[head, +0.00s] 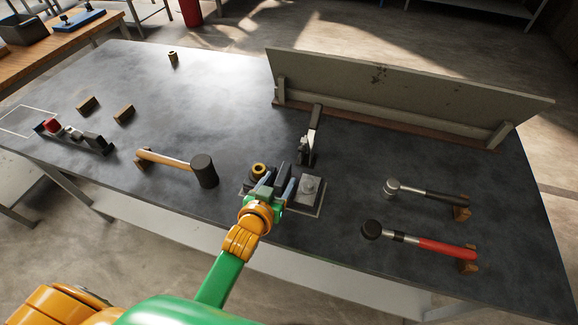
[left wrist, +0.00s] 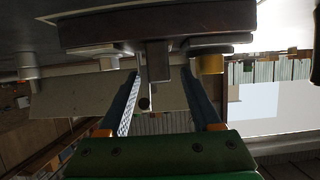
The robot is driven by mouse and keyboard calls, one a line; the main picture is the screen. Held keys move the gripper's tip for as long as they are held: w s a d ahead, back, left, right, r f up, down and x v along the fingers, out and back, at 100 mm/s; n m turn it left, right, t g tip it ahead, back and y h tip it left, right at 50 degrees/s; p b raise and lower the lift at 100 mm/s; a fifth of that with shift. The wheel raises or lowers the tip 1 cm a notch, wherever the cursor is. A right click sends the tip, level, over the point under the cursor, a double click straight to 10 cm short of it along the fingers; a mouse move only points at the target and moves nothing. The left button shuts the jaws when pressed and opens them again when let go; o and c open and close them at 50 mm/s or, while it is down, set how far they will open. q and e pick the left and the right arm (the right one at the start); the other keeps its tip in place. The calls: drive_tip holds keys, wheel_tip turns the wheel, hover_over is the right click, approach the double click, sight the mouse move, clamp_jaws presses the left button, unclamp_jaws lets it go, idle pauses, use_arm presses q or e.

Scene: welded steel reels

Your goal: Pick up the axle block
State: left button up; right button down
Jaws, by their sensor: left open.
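A dark upright block (head: 279,174), which looks like the axle block, stands on a small plate (head: 318,213) at the middle of the bench. My left gripper (head: 278,186) is open at its near side, with blue fingers. In the left wrist view, a grey block (left wrist: 157,62) shows in the gap between the spread fingers (left wrist: 163,100). I cannot tell whether either finger touches it. A brass-coloured ring (head: 258,169) sits to the left on the plate and a grey metal piece (head: 308,188) to the right. My right gripper is not in view.
A wooden-handled mallet (head: 170,160) lies to the left. Two hammers (head: 420,243) (head: 425,193) rest on the right. A toggle clamp (head: 307,150) stands behind the plate, before a long grey panel (head: 400,95). Small brown blocks (head: 124,114) lie far left. The back-left bench is mostly clear.

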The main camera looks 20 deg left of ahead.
sight(286, 170)
use_arm(q)
drive_tip(key=shift+w+f, duration=0.2)
drive_tip(key=shift+w, duration=0.5)
drive_tip(key=x, duration=0.5)
drive_tip(key=shift+b, duration=0.4)
drive_tip(key=shift+s+r, duration=0.1)
drive_tip(key=shift+s, duration=0.05)
clamp_jaws()
